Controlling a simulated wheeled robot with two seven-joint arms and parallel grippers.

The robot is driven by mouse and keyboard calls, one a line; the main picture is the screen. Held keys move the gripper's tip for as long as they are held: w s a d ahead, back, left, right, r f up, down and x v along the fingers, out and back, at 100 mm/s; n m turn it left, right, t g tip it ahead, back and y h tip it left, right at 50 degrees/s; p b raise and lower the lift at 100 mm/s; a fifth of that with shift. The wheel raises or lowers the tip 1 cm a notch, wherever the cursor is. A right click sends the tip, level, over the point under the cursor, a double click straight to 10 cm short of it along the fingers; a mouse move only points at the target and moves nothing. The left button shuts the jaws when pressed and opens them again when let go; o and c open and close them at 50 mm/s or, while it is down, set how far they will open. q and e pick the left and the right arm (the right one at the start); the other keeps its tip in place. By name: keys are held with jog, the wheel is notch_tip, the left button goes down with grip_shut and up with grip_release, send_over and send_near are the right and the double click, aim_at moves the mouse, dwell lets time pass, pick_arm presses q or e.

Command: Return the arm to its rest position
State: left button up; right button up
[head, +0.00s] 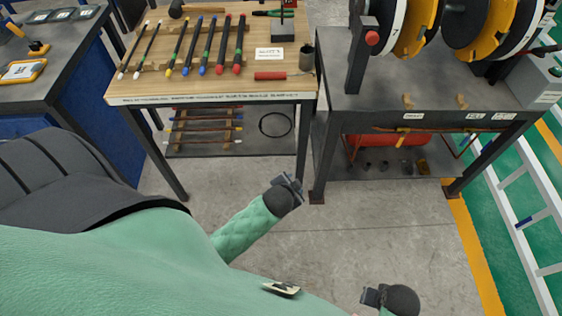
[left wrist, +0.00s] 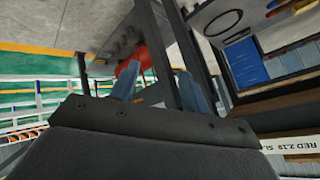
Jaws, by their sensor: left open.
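My left gripper (head: 289,183) is in front of the wooden bench, above the concrete floor, at the end of my green sleeved arm. In the left wrist view its two blue-grey fingers (left wrist: 158,88) stand apart with nothing held between them. My right gripper (head: 371,296) is low in the head view, at the bottom edge right of centre. It is small and dark there, and its jaws are too unclear to read. No object shows in it.
A wooden bench (head: 290,88) with colored-tipped bars stands ahead. A grey steel table (head: 440,95) with spools is right of it, a red tank (head: 395,139) below. A blue cabinet (head: 85,135) is at left, a white ladder (head: 520,215) at right. Floor between is clear.

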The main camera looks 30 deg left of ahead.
pick_arm(q)
jog(key=s+d+f+n+g+h, duration=0.1)
jog(key=s+d+f+n+g, duration=0.1)
jog(key=s, duration=0.7)
jog(key=s+d+f+n+g+h, duration=0.1)
jog(key=s+d+f+g, duration=0.3)
jog(key=s, duration=0.5)
jog(key=shift+s+f+n+g, duration=0.4)
jog(key=shift+g, duration=0.4)
jog(key=shift+d, duration=0.1)
jog(key=shift+c, duration=0.3)
